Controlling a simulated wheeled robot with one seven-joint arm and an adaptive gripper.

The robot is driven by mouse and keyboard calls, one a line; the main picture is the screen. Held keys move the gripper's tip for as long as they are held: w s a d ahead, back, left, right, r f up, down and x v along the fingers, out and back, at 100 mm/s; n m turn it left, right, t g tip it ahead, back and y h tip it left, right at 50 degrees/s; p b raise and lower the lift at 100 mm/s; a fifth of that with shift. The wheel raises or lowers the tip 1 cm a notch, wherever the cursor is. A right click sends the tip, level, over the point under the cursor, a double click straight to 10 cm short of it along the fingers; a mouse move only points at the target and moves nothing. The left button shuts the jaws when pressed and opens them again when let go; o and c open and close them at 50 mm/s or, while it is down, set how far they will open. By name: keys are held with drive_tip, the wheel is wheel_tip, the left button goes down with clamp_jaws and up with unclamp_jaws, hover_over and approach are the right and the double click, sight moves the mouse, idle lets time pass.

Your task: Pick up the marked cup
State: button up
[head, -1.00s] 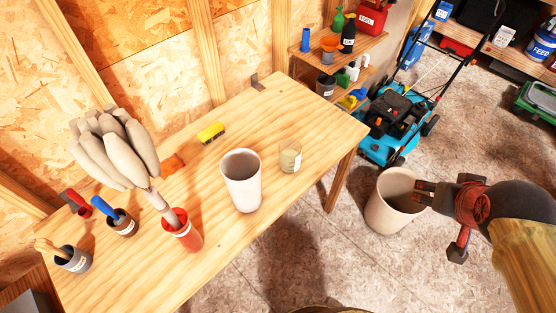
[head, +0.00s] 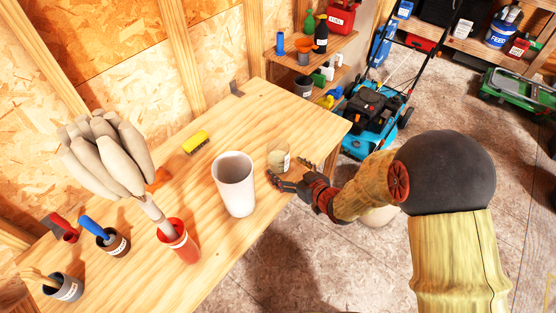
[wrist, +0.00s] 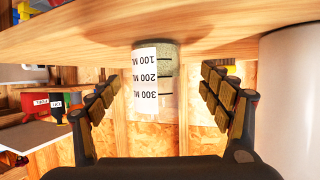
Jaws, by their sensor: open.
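The marked cup is a small clear cup (head: 279,158) with a white label, upright near the right edge of the wooden workbench (head: 262,118). In the wrist view, which is upside down, the cup (wrist: 157,85) shows black lines and 100, 200 and 300 ML marks. My gripper (head: 289,174) is open at the bench's right edge, close to the cup. In the wrist view, its padded fingers (wrist: 158,82) appear on either side of the cup with gaps on both sides. Whether the cup is fully between the fingertips I cannot tell.
A tall white cup (head: 234,185) stands just left of the marked cup and shows close beside my finger in the wrist view (wrist: 292,95). The bench's far end is clear.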

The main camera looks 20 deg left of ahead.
drive_tip(key=b+x, duration=0.2)
drive_tip(key=x, duration=0.5)
drive_tip(key=shift+w+d+b, duration=0.15)
drive_tip(key=shift+d+b, duration=0.05)
drive_tip(key=shift+b, duration=0.1)
drive_tip(key=shift+c, duration=0.6)
drive_tip(key=c, duration=1.4)
drive_tip(key=shift+r, duration=0.1)
drive_tip(key=shift+c, duration=0.3)
drive_tip(key=shift+r, duration=0.2)
